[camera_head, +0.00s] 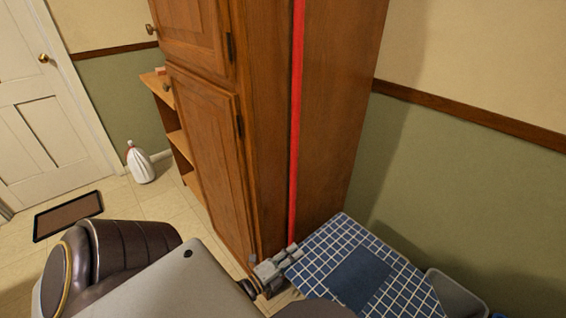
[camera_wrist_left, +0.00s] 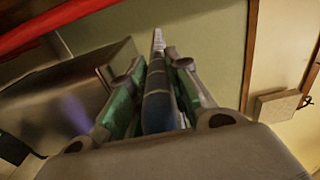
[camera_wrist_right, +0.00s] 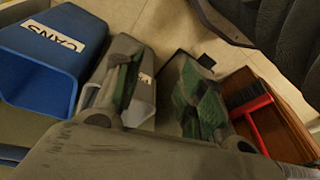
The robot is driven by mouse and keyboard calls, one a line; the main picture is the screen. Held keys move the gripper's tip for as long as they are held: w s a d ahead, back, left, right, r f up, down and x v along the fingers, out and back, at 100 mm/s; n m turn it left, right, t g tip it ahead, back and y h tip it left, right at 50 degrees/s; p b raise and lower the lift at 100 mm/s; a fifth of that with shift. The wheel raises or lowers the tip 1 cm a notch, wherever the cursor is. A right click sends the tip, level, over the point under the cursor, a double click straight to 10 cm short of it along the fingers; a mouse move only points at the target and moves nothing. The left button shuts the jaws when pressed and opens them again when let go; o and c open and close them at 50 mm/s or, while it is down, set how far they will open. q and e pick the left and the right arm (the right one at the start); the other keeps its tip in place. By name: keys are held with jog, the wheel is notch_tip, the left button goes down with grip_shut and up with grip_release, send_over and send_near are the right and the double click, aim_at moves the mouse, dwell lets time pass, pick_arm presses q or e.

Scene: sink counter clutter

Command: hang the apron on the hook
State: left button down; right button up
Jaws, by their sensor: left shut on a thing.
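The apron (camera_head: 325,245), a dark blue cloth with a white grid and a plain blue pocket, is spread out at the lower right of the head view. My left gripper (camera_head: 275,268) is shut on its left edge. In the left wrist view the apron (camera_wrist_left: 158,105) is a folded blue strip pinched between the fingers. A pale square plate with a small dark hook-like piece (camera_wrist_left: 285,105) is on the wall to the right there; I cannot tell for sure that it is the hook. My right gripper (camera_wrist_right: 160,85) is open and empty.
A tall wooden cabinet (camera_head: 265,130) with a red pole (camera_head: 296,120) against it stands left of the apron. A grey bin (camera_head: 455,293) is at lower right. Below my right gripper are a blue bin marked CANS (camera_wrist_right: 45,60) and a red-and-black brush (camera_wrist_right: 248,105). A white jug (camera_head: 140,163) stands farther off.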

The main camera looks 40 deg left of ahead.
pick_arm(q)
jog(key=w+d+r, duration=0.6)
jog(key=shift+w+d, duration=0.15)
jog(key=shift+w, duration=0.1)
jog(key=w+d+r+y, duration=0.1)
jog(key=w+d+r, duration=0.1)
jog(key=r, duration=0.4)
jog(key=w+d+r+n, duration=0.1)
jog(key=w+r, duration=0.3)
jog(key=r, duration=0.2)
jog(key=shift+w+d+r+y, duration=0.15)
jog(key=shift+w+d+y, duration=0.2)
jog(key=shift+w+y, duration=0.05)
